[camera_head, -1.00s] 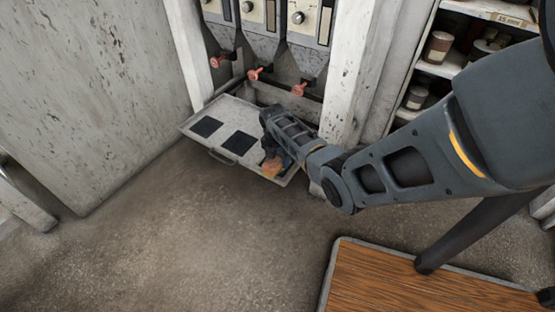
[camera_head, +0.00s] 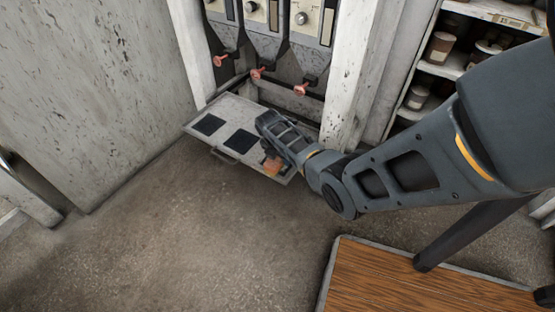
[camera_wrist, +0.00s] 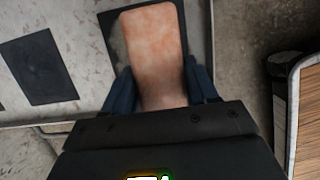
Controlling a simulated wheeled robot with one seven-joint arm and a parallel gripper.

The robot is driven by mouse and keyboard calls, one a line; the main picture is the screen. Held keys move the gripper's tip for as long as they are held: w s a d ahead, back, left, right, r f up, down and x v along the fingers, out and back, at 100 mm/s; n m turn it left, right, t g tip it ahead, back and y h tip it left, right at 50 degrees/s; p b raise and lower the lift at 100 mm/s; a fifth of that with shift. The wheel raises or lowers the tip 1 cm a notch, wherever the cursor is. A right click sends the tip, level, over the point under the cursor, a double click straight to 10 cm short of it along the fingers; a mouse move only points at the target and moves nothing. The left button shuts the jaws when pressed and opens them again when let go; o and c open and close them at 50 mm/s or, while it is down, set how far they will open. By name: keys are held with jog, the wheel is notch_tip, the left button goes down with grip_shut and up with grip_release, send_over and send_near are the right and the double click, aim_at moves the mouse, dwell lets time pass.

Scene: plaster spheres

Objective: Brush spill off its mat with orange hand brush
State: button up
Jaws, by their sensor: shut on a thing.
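The orange hand brush (camera_head: 271,166) is at the right front part of a pale pulled-out tray (camera_head: 222,112). In the wrist view the brush (camera_wrist: 155,50) fills the middle, between the dark fingers of my gripper (camera_wrist: 160,92), which is shut on it. A dark square mat (camera_wrist: 116,48) shows partly beneath the brush; the brush covers most of it. Two more dark mats, a middle one (camera_head: 240,142) and a left one (camera_head: 209,124), lie bare on the tray.
Hoppers with red-handled levers (camera_head: 258,73) hang above the back of the tray. A white post (camera_head: 350,75) stands close to its right. Shelves with jars (camera_head: 440,48) are further right. A wood-topped surface (camera_head: 420,285) is at lower right. Open floor lies in front.

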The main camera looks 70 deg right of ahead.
jog(key=shift+s+d+f, duration=0.15)
jog(key=shift+d+f, duration=0.1)
jog(key=shift+f, duration=0.05)
jog(key=shift+s+d+f, duration=0.1)
jog(key=shift+s+f, duration=0.05)
jog(key=shift+f, duration=0.05)
jog(key=shift+f, duration=0.2)
dwell(0.5)
